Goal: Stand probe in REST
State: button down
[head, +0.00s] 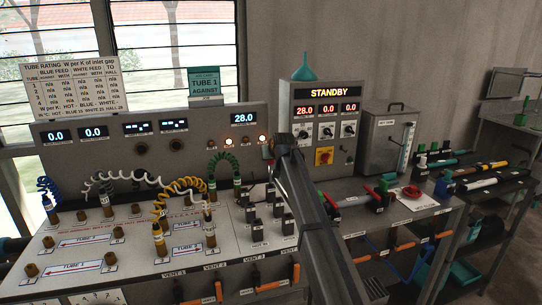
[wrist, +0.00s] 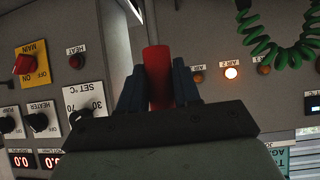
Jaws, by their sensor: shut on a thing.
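My gripper (wrist: 158,88) is shut on a red handle (wrist: 158,68) in the wrist view, with one dark finger on each side. A thin grey rod, seemingly the probe's shaft, runs from the handle to the top edge. In the head view my gripper (head: 275,148) is at the end of my dark arm, in front of the gap between the left panel and the STANDBY cabinet (head: 318,130). It hides most of what it holds; only a small reddish patch shows. I cannot make out a place marked REST in either view.
The left bench holds brown posts, coiled leads and a yellow-and-black plug (head: 159,240). A green coiled lead (wrist: 280,35) hangs close by in the wrist view. A steel tank (head: 388,138) stands right of the cabinet. A red ring (head: 411,192) lies on a white plate.

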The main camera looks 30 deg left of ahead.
aim_at(272, 163)
jog(key=shift+f, duration=3.8)
jog(key=c, duration=0.7)
grip_release()
